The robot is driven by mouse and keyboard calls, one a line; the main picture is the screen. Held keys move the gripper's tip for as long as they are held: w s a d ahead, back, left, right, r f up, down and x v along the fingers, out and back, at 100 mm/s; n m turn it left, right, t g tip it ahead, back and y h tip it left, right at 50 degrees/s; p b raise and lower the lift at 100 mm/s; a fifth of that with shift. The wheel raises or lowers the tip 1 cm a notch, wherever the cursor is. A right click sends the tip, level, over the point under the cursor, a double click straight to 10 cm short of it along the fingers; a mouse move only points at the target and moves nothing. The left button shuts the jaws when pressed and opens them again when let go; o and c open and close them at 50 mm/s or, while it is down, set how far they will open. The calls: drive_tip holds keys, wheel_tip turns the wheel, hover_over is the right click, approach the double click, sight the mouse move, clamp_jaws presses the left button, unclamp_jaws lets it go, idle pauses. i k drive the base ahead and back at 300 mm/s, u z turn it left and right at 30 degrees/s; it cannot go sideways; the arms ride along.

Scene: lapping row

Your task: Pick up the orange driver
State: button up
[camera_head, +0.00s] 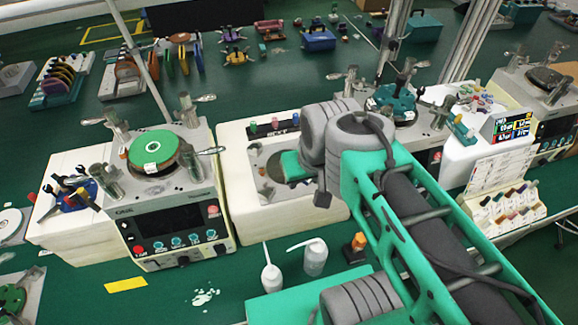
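I cannot clearly make out an orange driver. A small orange-topped piece with a dark base (357,243) stands on the green surface beside my arm, right of two white bottles. It is too small to tell what it is. A blue tray (66,203) at the left holds several small tools, one with an orange-brown part (88,198). My green and grey arm reaches up from the lower right over the middle. Its end is turned away behind the grey joints, and I do not see the gripper's fingers.
A machine with a green disc (153,148) and upright posts stands at left. A white-rimmed basin (234,190) is partly behind my arm. The white bottles (315,257) (271,278) stand near my arm. A rack of small bottles (505,208) is at right. Green floor shows between rows.

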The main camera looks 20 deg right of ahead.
sight(359, 243)
drive_tip(key=u, duration=0.55)
drive_tip(key=k, duration=1.3)
drive_tip(key=u, duration=0.2)
drive_tip(key=i, duration=0.9)
drive_tip(key=u, duration=0.25)
